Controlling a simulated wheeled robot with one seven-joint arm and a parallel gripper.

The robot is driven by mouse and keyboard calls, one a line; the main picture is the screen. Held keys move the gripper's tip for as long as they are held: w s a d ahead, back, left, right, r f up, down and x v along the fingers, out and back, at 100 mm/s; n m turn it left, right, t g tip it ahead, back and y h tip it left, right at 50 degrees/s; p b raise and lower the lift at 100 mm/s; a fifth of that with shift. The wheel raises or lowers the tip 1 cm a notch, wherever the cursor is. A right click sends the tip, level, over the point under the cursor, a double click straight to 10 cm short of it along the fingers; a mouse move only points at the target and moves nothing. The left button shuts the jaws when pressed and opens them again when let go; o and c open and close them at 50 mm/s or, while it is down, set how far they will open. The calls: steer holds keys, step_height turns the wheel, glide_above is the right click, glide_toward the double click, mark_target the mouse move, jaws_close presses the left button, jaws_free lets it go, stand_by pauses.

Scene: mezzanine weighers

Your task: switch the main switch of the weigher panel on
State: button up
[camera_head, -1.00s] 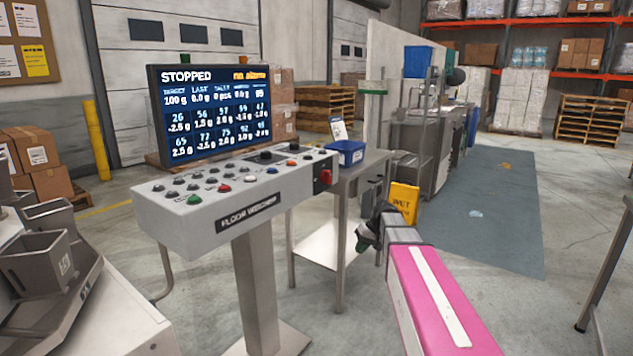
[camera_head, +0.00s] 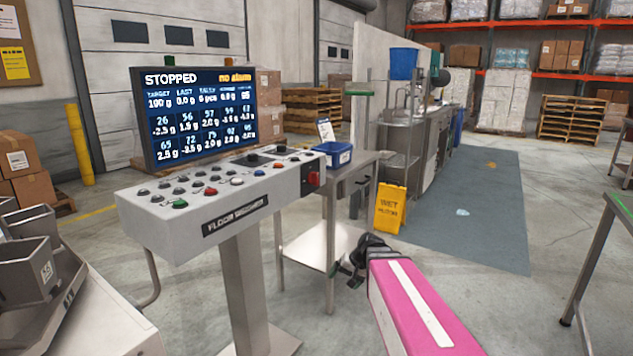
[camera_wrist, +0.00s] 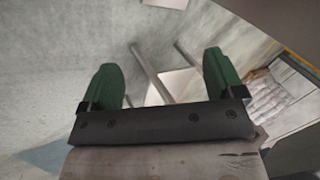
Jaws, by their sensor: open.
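The weigher panel (camera_head: 215,203) is a grey sloped console on a steel post, with a screen (camera_head: 205,115) reading STOPPED. A red switch (camera_head: 314,178) sits on the console's right end face; I take it for the main switch, and its position is too small to read. My gripper (camera_head: 347,273) is below and to the right of the switch, apart from the console. In the wrist view its two green fingers (camera_wrist: 163,78) are spread with nothing between them. The wrist view shows floor and metal legs, not the switch.
A steel side table (camera_head: 350,170) with a blue bin (camera_head: 336,154) stands just right of the console. A yellow wet-floor sign (camera_head: 389,208) stands behind my gripper. Grey weigher buckets (camera_head: 25,270) are at the left.

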steer(key=w+a+r+m+t+y, duration=0.25)
steer(key=w+r+y, duration=0.25)
steer(key=w+r, duration=0.55)
steer(key=m+t+y, duration=0.2)
steer(key=t+y, duration=0.2)
steer(key=t, duration=0.2)
glide_toward(318, 179)
steer(key=shift+n, duration=0.25)
steer(key=x, duration=1)
steer(key=shift+w+f, duration=0.1)
steer(key=c, duration=0.9)
